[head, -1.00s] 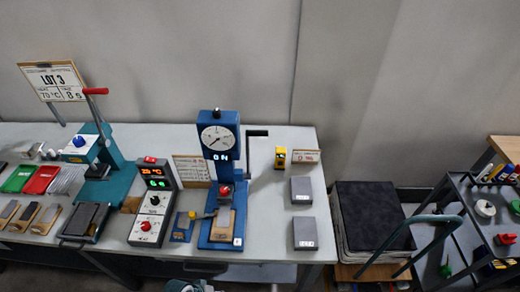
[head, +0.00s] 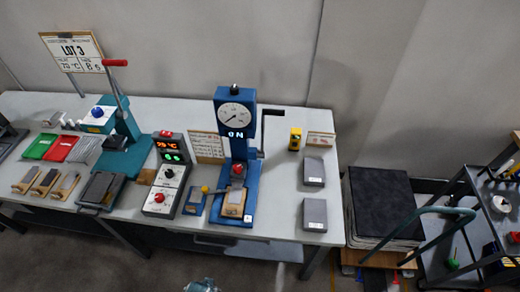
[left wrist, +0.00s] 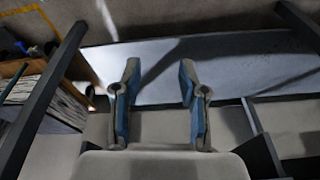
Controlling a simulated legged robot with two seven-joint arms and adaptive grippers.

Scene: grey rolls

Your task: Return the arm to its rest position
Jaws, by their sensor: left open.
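My left gripper (left wrist: 157,105) shows in the left wrist view, its two blue-padded fingers apart with nothing between them. Beyond the fingers is a pale grey flat surface (left wrist: 245,70), and no object touches them. In the head view only a small grey piece, probably part of my arm, shows at the bottom edge. No gripper can be made out there. My right gripper is in neither view.
The workbench (head: 280,205) carries a blue dial press (head: 235,150), a heater control box (head: 167,175), a teal lever press (head: 128,145) and two grey blocks. A black-topped stack (head: 382,205) and a tool cart (head: 495,215) stand to the right.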

